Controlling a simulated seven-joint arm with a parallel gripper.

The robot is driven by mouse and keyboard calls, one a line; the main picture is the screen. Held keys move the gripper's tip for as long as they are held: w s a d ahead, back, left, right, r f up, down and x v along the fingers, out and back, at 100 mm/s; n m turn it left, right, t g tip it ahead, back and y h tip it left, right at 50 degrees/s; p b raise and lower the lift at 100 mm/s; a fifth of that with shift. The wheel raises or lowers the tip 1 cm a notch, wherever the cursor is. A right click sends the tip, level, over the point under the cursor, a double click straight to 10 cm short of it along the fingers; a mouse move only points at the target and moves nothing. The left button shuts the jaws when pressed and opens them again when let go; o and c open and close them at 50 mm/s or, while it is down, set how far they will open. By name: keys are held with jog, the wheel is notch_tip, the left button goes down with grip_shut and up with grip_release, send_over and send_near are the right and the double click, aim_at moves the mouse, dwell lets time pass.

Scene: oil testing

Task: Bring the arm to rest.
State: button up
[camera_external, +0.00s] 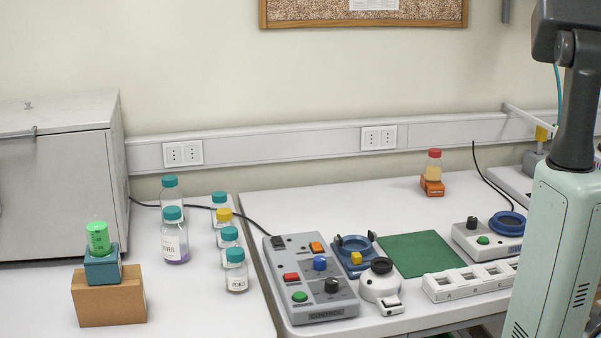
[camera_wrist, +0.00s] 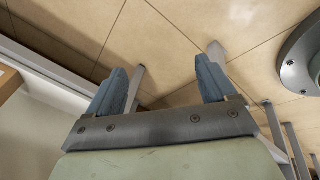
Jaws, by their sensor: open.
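My gripper (camera_wrist: 162,85) shows in the wrist view with its two blue-grey fingers spread apart and nothing between them. It points towards a beige panelled surface. My gripper does not show in the external view. There, part of my arm stands at the right edge, with dark upper links above a pale green body. No object is in contact with the fingers.
A control box (camera_external: 312,280) with coloured buttons, a green mat (camera_external: 420,254) and a white slotted rack (camera_external: 470,281) are on the right table. Several capped bottles (camera_external: 174,238) and a cardboard box (camera_external: 108,298) stand on the left table. A grey cabinet (camera_external: 60,180) is behind.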

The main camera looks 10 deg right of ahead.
jog(key=s+a+f+n+g+y, duration=0.1)
jog(key=a+f+n+y, duration=0.15)
jog(key=a, duration=0.95)
jog(key=s+a+f+n+g+y, duration=0.15)
jog(key=a+n, duration=0.25)
jog(key=a, duration=0.8)
jog(key=s+a+r+n+g+y, duration=0.1)
jog(key=s+a+r+n+g, duration=0.15)
jog(key=a, duration=0.55)
jog(key=s+a+r+n+g+y, duration=0.2)
jog(key=s+a+r+g, duration=0.15)
jog(key=a, duration=0.35)
jog(key=w+a+r+m+g+h, duration=0.1)
jog(key=w+a+m+h, duration=0.1)
jog(key=a+m, duration=0.6)
jog(key=w+a+r+m+g+h, duration=0.1)
jog(key=w+a+r+m+h, duration=0.1)
jog(key=a+m, duration=0.6)
jog(key=shift+w+m+h, duration=0.5)
jog(key=shift+m+h, duration=0.9)
jog(key=shift+m, duration=0.8)
